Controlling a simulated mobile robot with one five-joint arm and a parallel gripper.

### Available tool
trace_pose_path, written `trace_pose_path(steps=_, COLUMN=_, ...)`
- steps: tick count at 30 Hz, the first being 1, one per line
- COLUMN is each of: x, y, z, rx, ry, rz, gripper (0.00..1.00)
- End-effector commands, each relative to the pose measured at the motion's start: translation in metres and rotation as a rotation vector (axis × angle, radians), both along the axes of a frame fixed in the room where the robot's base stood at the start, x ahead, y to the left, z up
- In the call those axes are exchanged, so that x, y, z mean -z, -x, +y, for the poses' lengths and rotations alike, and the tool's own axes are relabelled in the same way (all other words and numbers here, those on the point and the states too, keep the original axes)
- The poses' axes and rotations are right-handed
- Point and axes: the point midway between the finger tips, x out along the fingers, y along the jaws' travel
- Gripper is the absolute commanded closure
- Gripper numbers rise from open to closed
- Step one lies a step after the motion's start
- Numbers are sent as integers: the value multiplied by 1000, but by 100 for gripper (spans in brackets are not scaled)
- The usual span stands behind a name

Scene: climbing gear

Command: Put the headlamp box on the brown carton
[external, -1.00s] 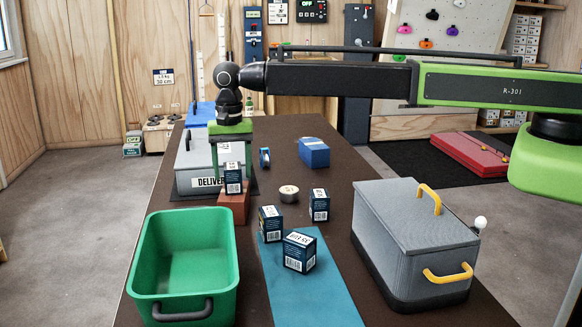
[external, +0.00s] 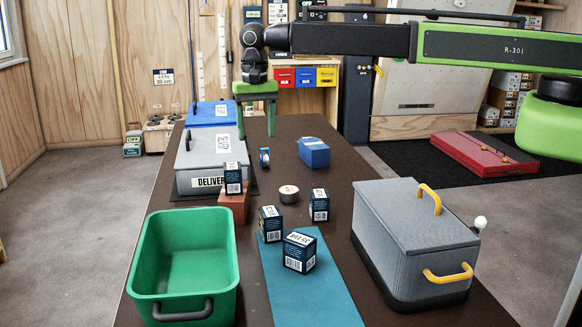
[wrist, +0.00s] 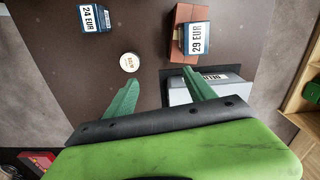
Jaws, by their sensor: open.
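A small dark blue box (external: 233,182) with a white label stands upright on the brown carton (external: 234,208); I take it for the headlamp box, though its product name is too small to read. In the wrist view this box (wrist: 196,38) reads "29 EUR" and rests on the brown carton (wrist: 180,15), with nothing holding it. My gripper (external: 256,132) is open and empty, raised above and behind the box.
Several similar dark boxes stand by the blue mat (external: 325,293), with a round tin (external: 288,194) behind. A green bin (external: 185,258) is front left, a grey lidded case (external: 405,242) right. A grey delivery box (external: 208,160) is behind the carton, a blue box (external: 314,153) farther right.

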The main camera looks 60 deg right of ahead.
Motion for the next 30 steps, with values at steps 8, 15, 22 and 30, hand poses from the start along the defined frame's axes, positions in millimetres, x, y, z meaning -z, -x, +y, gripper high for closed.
trace_pose_path(steps=8, x=-1, y=128, z=-228, rx=-413, ry=0, rz=1, gripper=37)
trace_pose_path(steps=15, x=-1, y=190, z=-299, rx=-631, ry=0, rz=1, gripper=37)
trace_pose_path(steps=22, x=-1, y=190, z=-302, rx=-652, ry=-1, rz=2, gripper=37)
trace_pose_path(steps=30, x=43, y=190, z=-302, rx=-651, ry=-1, rz=2, gripper=37)
